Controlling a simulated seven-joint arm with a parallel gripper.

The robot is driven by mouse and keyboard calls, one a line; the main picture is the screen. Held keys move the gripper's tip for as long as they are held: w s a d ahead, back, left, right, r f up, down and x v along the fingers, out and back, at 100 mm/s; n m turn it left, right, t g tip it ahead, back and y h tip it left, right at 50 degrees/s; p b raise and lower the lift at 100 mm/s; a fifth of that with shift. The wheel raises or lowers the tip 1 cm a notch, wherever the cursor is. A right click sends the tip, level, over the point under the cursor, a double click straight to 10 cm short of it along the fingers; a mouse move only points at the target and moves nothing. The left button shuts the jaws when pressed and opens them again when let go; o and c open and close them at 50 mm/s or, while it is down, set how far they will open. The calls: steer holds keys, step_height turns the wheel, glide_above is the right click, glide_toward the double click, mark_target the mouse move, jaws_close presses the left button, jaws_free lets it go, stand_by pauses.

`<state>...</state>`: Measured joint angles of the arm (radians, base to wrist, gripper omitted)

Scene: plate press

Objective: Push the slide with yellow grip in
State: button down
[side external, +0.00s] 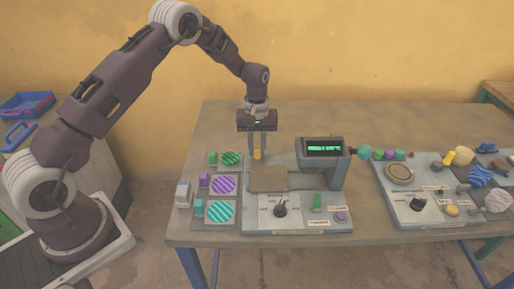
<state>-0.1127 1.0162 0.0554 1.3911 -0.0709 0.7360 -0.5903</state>
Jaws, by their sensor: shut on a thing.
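The press (322,177) stands at the middle of the table, with a lit green display on its head. A flat brown slide plate (268,180) lies at the left of the press head, over the grey base. The upright yellow grip (257,154) rises at the plate's far edge. My gripper (257,140) points straight down from above and is shut on the yellow grip. Its fingers are small in this view and partly blend with the grip.
Striped discs and coloured blocks (222,184) stand left of the press. A dark knob (280,210) and buttons sit on its front panel. A second panel (440,200) with several knobs is at the right. The table's back left is clear.

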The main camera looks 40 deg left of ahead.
steer(key=shift+w+d, duration=0.1)
stand_by(0.7)
steer(key=w+d, duration=0.7)
steer(key=shift+w, duration=0.15)
steer(key=shift+w+d, duration=0.3)
steer(key=shift+d, duration=0.1)
steer(key=c, duration=1.3)
jaws_free()
step_height(320, 180, up, 7)
steer(key=shift+r, duration=0.1)
